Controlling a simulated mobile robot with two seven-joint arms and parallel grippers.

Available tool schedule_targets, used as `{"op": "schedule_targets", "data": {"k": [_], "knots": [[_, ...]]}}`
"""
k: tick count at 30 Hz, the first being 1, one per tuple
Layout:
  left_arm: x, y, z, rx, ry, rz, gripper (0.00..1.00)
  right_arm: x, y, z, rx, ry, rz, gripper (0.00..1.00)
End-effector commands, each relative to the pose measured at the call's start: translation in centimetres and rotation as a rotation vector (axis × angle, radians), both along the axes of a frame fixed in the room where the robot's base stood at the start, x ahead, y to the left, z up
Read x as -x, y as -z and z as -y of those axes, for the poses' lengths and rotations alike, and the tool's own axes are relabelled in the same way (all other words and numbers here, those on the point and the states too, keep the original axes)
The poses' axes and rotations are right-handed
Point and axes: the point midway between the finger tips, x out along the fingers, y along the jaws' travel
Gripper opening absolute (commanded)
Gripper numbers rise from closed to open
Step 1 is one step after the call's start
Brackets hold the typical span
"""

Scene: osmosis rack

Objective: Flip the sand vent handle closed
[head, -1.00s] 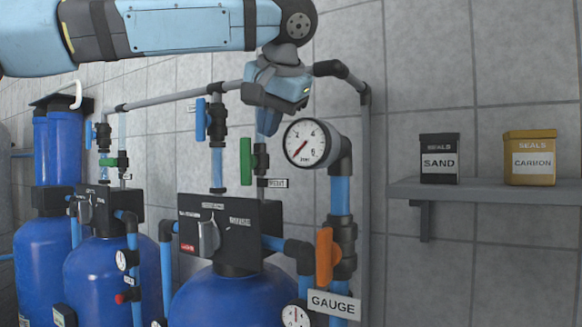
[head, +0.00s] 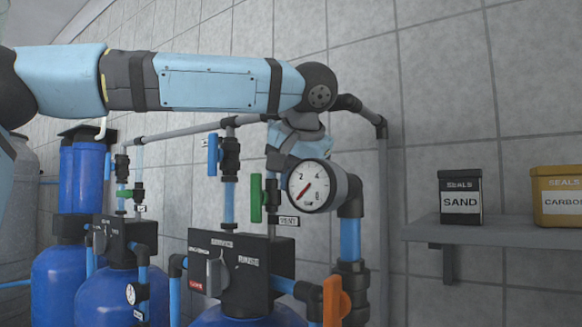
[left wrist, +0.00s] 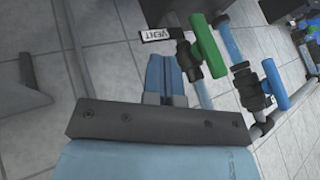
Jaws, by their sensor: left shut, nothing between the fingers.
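A green handle (head: 256,198) stands upright, along its vertical pipe, beside a VENT label (head: 288,221) in the head view. It also shows in the left wrist view (left wrist: 208,45), right of the fingers, with the VENT label (left wrist: 162,33) above them. A second, smaller green handle (head: 123,194) sits on the far vessel's pipes. I cannot read which one belongs to sand. My left gripper (head: 277,160) points down above and right of the near handle, partly hidden by the gauge. In the wrist view its fingers (left wrist: 166,72) are shut, empty and apart from the handle.
A round gauge (head: 315,186) stands right beside my left gripper. A blue handle (head: 212,155) is to the left and an orange handle (head: 335,300) below right. A grey pipe runs above. A shelf (head: 500,230) with two seal boxes is at right.

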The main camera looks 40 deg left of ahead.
Motion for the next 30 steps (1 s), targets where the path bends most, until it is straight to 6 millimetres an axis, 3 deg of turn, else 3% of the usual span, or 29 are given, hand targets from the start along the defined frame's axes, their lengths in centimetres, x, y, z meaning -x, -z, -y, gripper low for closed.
{"op": "schedule_targets", "data": {"k": [8,16,30], "knots": [[-1.7,4.2,-3.1,0.001,-0.002,-0.001,0.00,-0.2,-1.4,0.2,0.003,0.003,0.005,0.52],[-1.3,4.1,-6.3,0.002,-0.002,0.002,0.00,0.0,-2.0,0.5,-0.006,0.024,-0.006,0.52],[-1.3,4.3,-6.8,-0.001,-0.001,0.001,0.00,0.2,-1.3,0.3,-0.017,0.038,-0.021,0.52]]}}
